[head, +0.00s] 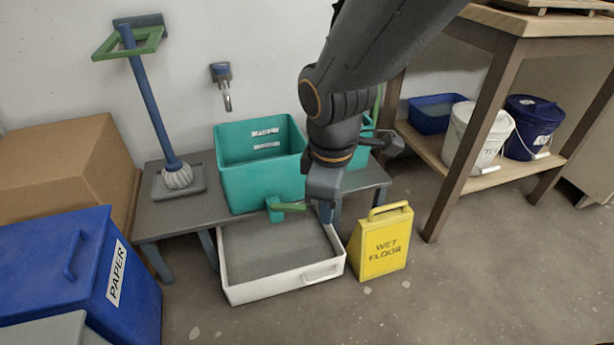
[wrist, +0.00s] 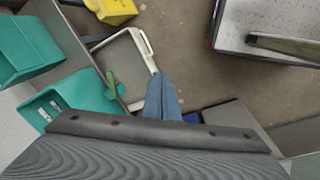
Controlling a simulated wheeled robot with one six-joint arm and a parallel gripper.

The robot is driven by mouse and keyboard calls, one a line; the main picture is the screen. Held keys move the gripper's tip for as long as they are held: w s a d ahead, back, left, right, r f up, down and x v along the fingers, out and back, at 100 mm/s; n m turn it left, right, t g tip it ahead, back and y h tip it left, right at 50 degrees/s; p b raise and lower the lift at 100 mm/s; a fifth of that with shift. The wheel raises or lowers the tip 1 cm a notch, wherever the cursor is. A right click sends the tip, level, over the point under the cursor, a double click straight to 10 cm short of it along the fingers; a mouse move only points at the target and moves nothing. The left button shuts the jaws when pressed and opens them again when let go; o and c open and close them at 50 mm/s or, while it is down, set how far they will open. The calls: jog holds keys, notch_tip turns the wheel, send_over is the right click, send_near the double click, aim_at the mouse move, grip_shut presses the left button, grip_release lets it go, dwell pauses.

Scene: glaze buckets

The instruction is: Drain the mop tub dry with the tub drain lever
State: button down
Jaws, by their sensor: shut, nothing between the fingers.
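The teal mop tub (head: 262,185) stands on a low grey bench, with two labels on its inner back wall, the upper reading FULL. It also shows in the wrist view (wrist: 40,108). Its floor is hidden, so I cannot tell its water level. The drain spout (head: 274,208) with its green drain lever (head: 291,207) is low on the front; the lever also shows in the wrist view (wrist: 112,84). The lever points right, roughly level. My gripper (head: 326,214) is shut and empty, just right of the lever's tip; its blue fingers show in the wrist view (wrist: 160,88).
A white tray (head: 285,291) with a grey inside sits on the floor below the spout. A yellow wet floor sign (head: 381,250) stands right of it. A second teal tub (head: 362,155) is partly behind my arm. A blue paper bin (head: 75,270) is left.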

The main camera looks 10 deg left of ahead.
jog(key=w+a+f+n+p, duration=0.2)
jog(key=w+a+f+n, duration=0.4)
jog(key=n, duration=0.4)
jog(key=n+t+b, duration=0.1)
jog(key=n+b, duration=0.2)
jog(key=n, duration=0.7)
send_near(292, 209)
notch_tip(292, 209, down, 8)
jog(key=s, duration=0.2)
jog(key=shift+w+d+r, duration=0.1)
jog(key=shift+w+d, duration=0.05)
jog(key=shift+w, duration=0.35)
jog(key=shift+w+d+r, duration=0.1)
jog(key=shift+w+d, duration=0.1)
jog(key=shift+w, duration=0.3)
jog(key=shift+a+r+n+p, duration=0.1)
jog(key=shift+n+p, duration=0.2)
jog(key=shift+p, duration=0.35)
